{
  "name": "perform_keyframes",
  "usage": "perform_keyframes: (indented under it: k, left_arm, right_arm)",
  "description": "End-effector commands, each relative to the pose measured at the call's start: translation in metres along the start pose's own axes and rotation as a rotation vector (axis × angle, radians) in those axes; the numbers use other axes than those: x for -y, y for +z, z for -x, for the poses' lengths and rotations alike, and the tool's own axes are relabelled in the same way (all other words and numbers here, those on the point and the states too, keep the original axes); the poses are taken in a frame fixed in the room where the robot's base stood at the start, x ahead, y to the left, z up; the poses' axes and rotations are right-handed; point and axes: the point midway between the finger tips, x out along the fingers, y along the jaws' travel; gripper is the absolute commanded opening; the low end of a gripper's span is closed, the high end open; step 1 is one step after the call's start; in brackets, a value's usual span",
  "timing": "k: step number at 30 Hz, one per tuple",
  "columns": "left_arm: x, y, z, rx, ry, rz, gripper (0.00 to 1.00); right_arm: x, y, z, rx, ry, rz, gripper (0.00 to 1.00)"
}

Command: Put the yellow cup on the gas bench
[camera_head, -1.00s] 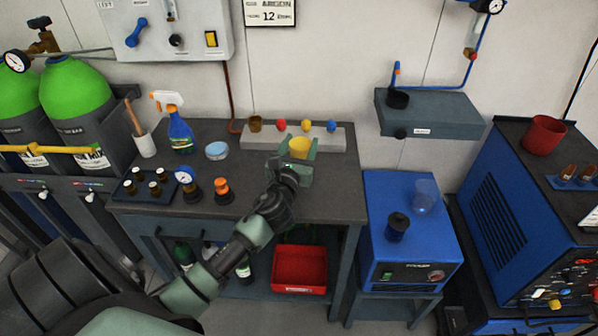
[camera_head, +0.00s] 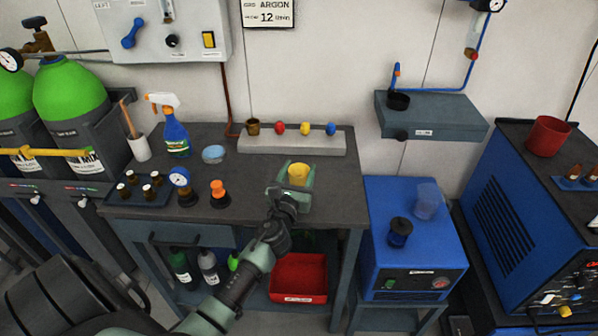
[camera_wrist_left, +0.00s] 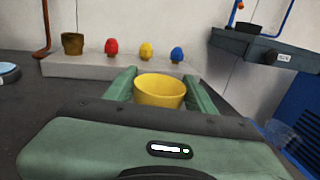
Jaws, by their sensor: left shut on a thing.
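The yellow cup (camera_head: 298,174) is between the fingers of my left gripper (camera_head: 297,180), over the front right part of the dark bench top (camera_head: 235,205). In the left wrist view the cup (camera_wrist_left: 160,90) stands upright between the two green fingers, its open rim facing up. My left gripper is shut on it. Whether the cup's base touches the bench top is hidden by the gripper. My right gripper is not in view.
A grey ledge (camera_head: 290,144) at the back holds a brown cup (camera_head: 253,127) and red, yellow and blue knobs. A blue machine (camera_head: 410,240) stands to the right.

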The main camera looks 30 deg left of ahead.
Motion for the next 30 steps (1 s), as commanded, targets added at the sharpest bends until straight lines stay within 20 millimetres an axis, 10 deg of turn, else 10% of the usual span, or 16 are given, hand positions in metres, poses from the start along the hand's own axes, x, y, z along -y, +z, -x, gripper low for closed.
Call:
perform_keyframes:
  k: [2,3,6,18,30]
  left_arm:
    - [0.0,-0.004,0.0,0.0,0.0,-0.001,0.07]
    - [0.0,-0.004,0.0,0.0,0.0,-0.001,0.57]
    - [0.0,-0.003,0.0,0.0,0.0,-0.001,0.76]
    - [0.0,0.001,0.003,-0.001,0.0,0.0,0.76]
    - [0.0,-0.002,0.084,-0.002,-0.001,0.0,0.76]
  right_arm:
    - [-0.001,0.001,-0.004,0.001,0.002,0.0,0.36]
    - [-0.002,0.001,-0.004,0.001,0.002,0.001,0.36]
    - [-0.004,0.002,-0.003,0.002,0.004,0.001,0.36]
    - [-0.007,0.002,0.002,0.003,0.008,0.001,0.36]
    - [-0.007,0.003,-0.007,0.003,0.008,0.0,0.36]
